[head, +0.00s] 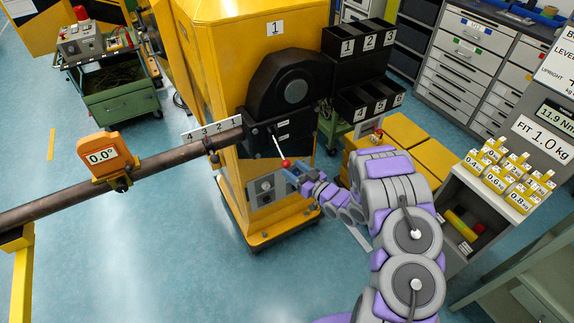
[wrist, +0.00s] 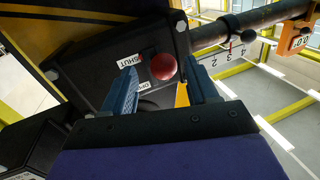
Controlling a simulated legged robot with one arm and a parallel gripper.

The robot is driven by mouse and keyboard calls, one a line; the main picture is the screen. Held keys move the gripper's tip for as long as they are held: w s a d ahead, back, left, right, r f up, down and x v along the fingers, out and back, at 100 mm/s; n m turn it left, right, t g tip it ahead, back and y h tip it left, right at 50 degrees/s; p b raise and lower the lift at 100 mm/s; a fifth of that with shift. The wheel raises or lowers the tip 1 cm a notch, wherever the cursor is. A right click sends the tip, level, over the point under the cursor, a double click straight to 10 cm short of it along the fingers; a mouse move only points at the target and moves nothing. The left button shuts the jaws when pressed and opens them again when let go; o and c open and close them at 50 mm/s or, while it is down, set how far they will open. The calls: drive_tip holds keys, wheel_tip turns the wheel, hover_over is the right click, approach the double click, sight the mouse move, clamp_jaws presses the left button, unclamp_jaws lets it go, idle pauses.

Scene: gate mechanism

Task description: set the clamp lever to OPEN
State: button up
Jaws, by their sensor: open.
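The clamp lever (head: 278,147) is a thin light rod with a red ball knob (head: 286,163) on the dark housing of the yellow machine. In the head view it slants down and slightly right. My gripper (head: 289,174) is open beside the knob. In the wrist view the red knob (wrist: 163,67) lies between the spread blue fingers of my gripper (wrist: 160,72), with space seen on both sides; its depth is unclear. A SHUT label (wrist: 124,60) shows left of the knob. The rod is mostly hidden there.
A long bar (head: 175,155) with an orange 0.0° gauge (head: 104,157) sticks out left from the machine. Black numbered bins (head: 355,45) stand right of the housing. A shelf of yellow weights (head: 505,175) is at right. Floor at left front is clear.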

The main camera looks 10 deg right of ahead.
sight(286, 164)
drive_tip(key=shift+a+x, duration=0.25)
drive_tip(key=shift+x, duration=1.9)
drive_tip(key=shift+s+d, duration=0.15)
drive_tip(key=shift+d, duration=0.1)
drive_tip(key=c, duration=0.3)
clamp_jaws()
